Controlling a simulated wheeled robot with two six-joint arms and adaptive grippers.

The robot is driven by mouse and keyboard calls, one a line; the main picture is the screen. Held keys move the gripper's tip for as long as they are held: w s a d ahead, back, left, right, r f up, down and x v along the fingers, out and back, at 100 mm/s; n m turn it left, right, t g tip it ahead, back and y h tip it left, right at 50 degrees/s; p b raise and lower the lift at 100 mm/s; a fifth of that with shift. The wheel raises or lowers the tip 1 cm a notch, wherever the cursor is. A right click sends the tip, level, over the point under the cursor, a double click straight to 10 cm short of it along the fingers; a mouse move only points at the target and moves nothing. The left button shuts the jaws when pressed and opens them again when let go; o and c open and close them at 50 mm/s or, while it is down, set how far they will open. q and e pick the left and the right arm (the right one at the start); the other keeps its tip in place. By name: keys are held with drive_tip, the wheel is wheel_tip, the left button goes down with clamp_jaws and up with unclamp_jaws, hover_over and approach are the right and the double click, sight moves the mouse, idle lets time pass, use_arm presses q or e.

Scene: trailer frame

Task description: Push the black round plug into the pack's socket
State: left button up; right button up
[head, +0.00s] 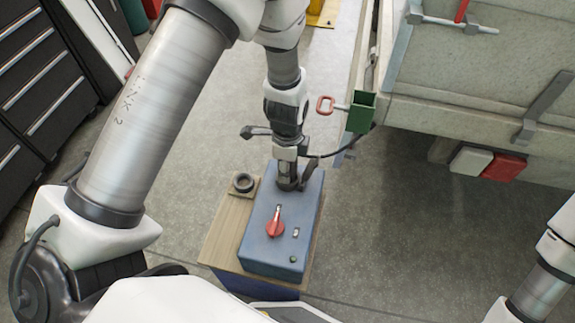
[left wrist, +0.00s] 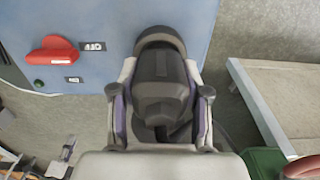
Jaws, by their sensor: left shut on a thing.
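The blue pack (head: 262,240) stands on a wooden board, with a red switch (head: 276,222) on its top. My left gripper (head: 290,182) points down at the pack's far end. In the left wrist view, its fingers (left wrist: 160,100) are shut on the black round plug (left wrist: 160,75), one on each side. The plug's front end meets a dark round ring (left wrist: 160,38) on the pack's blue face. The plug covers the socket, and I cannot tell how deep it sits. A dark cable (head: 350,148) runs right from near the gripper. My right gripper is out of view.
A green box (head: 361,113) with a red handle (head: 325,104) is on the trailer side. Drawers (head: 45,75) stand at left. The floor at right is clear.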

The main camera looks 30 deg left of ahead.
use_arm(q)
drive_tip(key=shift+f+b, duration=0.35)
drive_tip(key=shift+f, duration=0.25)
drive_tip(key=o, duration=1.2)
drive_tip(key=shift+o, duration=0.2)
drive_tip(key=shift+r, duration=0.1)
wheel_tip(320, 180, up, 7)
drive_tip(key=p, duration=0.6)
